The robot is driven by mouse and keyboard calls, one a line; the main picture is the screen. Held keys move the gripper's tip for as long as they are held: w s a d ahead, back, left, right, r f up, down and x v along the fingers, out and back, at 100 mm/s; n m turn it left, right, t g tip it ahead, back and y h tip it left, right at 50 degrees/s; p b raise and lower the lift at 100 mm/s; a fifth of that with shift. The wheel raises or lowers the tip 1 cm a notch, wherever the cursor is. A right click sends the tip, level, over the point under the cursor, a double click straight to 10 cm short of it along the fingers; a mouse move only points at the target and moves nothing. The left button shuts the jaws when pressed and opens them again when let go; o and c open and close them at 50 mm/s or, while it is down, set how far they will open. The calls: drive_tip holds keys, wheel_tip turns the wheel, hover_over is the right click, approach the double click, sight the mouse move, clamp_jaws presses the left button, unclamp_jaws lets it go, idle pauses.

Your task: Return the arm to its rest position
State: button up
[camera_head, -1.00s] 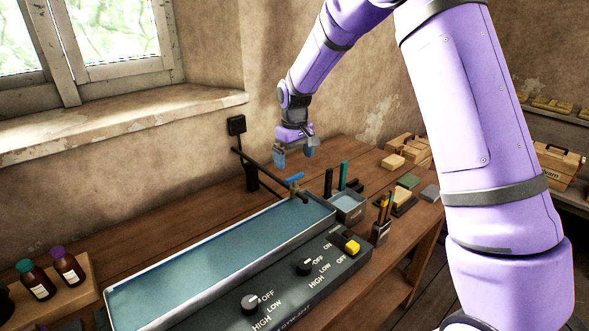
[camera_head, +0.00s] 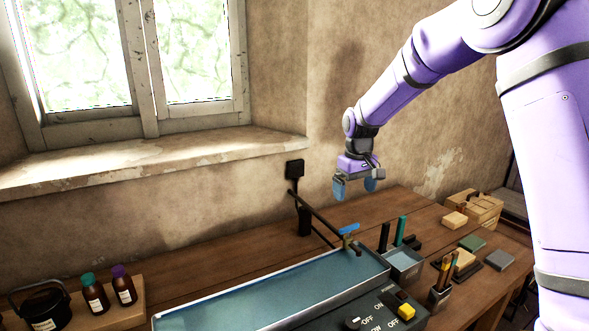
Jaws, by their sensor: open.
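My gripper (camera_head: 355,189) hangs at the end of my purple arm, with its blue fingers pointing down and spread apart. Nothing shows between the fingers. It is in the air above the back part of the wooden table (camera_head: 215,272), near the wall. The tap with a blue handle (camera_head: 349,229) and the dark rod (camera_head: 318,210) are below it, apart from it. My arm reaches in from the upper right.
A long metal tray (camera_head: 285,292) of bluish liquid lies on the table, with a control panel (camera_head: 375,316) in front. A small container (camera_head: 404,263), pen holder (camera_head: 440,295) and wooden box (camera_head: 473,209) stand right. Bottles (camera_head: 122,284) stand left. Free air surrounds my gripper.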

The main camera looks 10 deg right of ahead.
drive_tip(key=s+d+r+m+t, duration=0.2)
drive_tip(key=s+d+r+t, duration=0.15)
drive_tip(key=s+r, duration=1.35)
drive_tip(key=s+d+f+m, duration=0.1)
drive_tip(key=s, duration=1)
drive_tip(key=s+d+m+t, duration=0.1)
drive_tip(key=s+d, duration=0.1)
drive_tip(key=s, duration=0.9)
drive_tip(key=shift+f, duration=0.4)
drive_tip(key=shift+d+t, duration=0.1)
drive_tip(key=shift+t, duration=0.15)
